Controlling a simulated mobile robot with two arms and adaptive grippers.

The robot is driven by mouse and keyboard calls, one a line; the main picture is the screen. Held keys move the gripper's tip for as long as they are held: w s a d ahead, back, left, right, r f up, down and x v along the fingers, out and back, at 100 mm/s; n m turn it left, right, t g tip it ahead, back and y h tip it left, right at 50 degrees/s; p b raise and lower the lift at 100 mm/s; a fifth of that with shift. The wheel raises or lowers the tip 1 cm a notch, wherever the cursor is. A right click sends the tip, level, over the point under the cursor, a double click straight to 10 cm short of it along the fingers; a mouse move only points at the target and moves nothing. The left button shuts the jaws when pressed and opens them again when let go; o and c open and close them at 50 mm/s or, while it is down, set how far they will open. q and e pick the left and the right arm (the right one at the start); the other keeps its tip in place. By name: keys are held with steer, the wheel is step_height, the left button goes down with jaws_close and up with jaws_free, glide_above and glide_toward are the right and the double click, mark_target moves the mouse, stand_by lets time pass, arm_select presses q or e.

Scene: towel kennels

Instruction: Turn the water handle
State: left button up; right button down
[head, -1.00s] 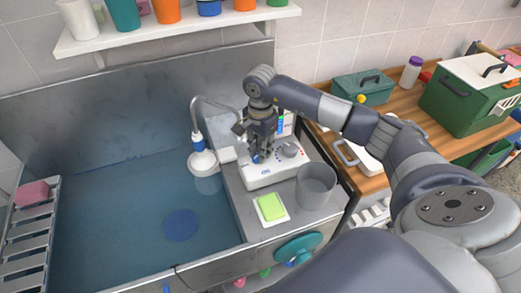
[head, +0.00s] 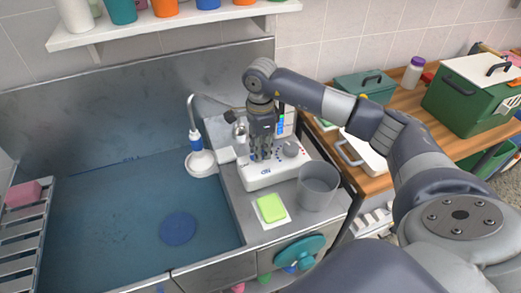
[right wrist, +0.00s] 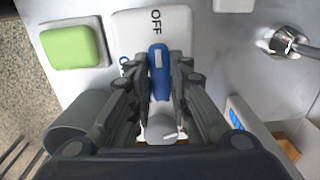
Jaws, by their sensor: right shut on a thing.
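The blue water handle (right wrist: 159,75) sits on the white control panel (right wrist: 180,20) in the right wrist view, its tip toward the printed OFF. My right gripper (right wrist: 158,68) has its fingers closed on both sides of the handle. In the head view my right gripper (head: 261,156) points down onto the white panel (head: 262,180) and mostly hides the handle. A shower head (head: 201,163) on a curved hose hangs over the sink edge, with no stream showing below it. My left gripper is not in view.
A grey cup (head: 317,187) and a green sponge (head: 270,208) stand close to the panel. The blue sink basin (head: 110,230) is at left. A shelf (head: 180,27) with cups hangs above.

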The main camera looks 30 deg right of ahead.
steer(key=shift+r, duration=0.1)
steer(key=c, duration=1.5)
jaws_free()
step_height(320, 180, up, 12)
